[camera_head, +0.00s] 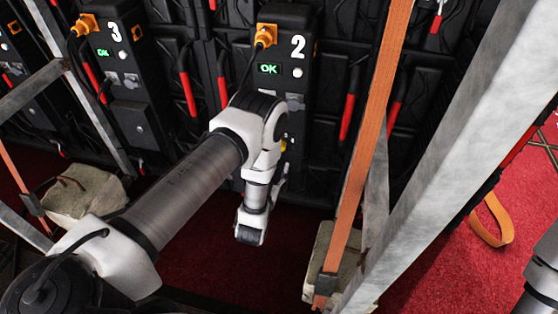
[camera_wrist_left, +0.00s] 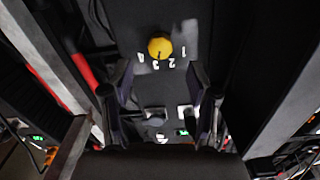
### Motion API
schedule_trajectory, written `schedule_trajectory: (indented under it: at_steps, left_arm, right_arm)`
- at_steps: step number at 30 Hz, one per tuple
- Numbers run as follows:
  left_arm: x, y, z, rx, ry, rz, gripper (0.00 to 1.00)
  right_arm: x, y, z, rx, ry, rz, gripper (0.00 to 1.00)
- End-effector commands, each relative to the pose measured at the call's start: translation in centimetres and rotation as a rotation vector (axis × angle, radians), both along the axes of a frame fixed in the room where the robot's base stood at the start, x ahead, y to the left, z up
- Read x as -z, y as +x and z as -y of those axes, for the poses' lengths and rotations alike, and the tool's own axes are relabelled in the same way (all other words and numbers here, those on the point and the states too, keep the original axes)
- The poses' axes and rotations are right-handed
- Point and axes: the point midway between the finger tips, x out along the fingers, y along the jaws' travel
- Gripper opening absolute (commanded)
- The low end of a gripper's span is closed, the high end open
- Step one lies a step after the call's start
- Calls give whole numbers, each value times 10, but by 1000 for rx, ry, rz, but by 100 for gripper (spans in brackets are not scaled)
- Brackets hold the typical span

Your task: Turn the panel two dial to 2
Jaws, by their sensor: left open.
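Panel two (camera_head: 299,75) is a tall black box with a white 2, a lit green OK screen and an orange plug. Its yellow dial (camera_wrist_left: 160,47) shows in the left wrist view, with white numbers 1 to 4 around its lower side. The dark pointer mark seems to face the 3, but it is small. In the head view my left arm hides most of the dial. My left gripper (camera_wrist_left: 157,88) is open and empty, its fingers apart below the dial and not touching it. My right gripper is out of view.
Panel 3 (camera_head: 122,70) stands to the left. Red-handled cables hang around the panels. An orange strap (camera_head: 374,120) and a grey metal beam (camera_head: 455,150) run close to the right of panel two. Sandbags (camera_head: 85,192) lie on the red floor.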

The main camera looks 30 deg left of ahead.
Motion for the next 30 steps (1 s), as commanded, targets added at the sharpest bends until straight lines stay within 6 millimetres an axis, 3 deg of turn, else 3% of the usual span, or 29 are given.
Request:
schedule_trajectory:
  at_steps: [9, 18, 19, 24, 30]
  left_arm:
    - [0, 56, -13, 1, -1, 0, 60]
    - [-1, 64, -15, 1, -1, -4, 60]
    - [-1, 64, -15, 1, -1, -4, 56]
    - [-1, 64, -15, 1, -1, -4, 0]
    - [-1, 64, -15, 1, -4, -4, 0]
  right_arm:
    - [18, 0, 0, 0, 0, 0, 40]
    - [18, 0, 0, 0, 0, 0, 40]
    - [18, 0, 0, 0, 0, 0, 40]
    - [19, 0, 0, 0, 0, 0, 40]
    - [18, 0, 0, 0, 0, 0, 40]
